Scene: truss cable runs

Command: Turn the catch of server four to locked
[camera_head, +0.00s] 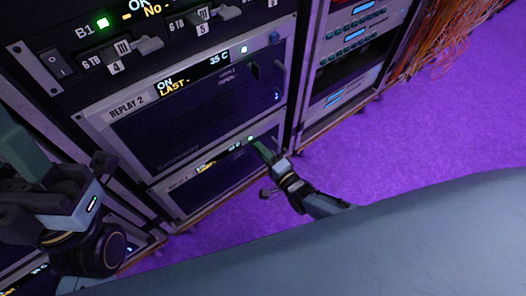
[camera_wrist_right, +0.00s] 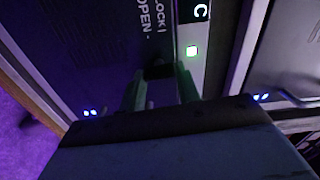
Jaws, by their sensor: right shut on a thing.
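The lower server (camera_head: 205,188) sits low in the rack in the head view, with a green light and a label too small to read surely. My right gripper (camera_head: 261,148) reaches its right end. In the right wrist view, the green fingers of my right gripper (camera_wrist_right: 160,88) are shut on a dark catch (camera_wrist_right: 158,71), beside the printed words LOCK and OPEN. The fingers hide part of the catch, and its exact angle is hard to tell. My left gripper (camera_head: 25,160) is at the left edge of the head view, apart from the rack front; its jaw gap is unclear.
The REPLAY 2 server (camera_head: 190,110) is directly above, with its own dark catch (camera_head: 255,71). Unit B1 (camera_head: 140,45) is above that. A second rack (camera_head: 345,60) stands to the right, with orange cables (camera_head: 430,45) beyond. The purple floor (camera_head: 420,140) is clear at right.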

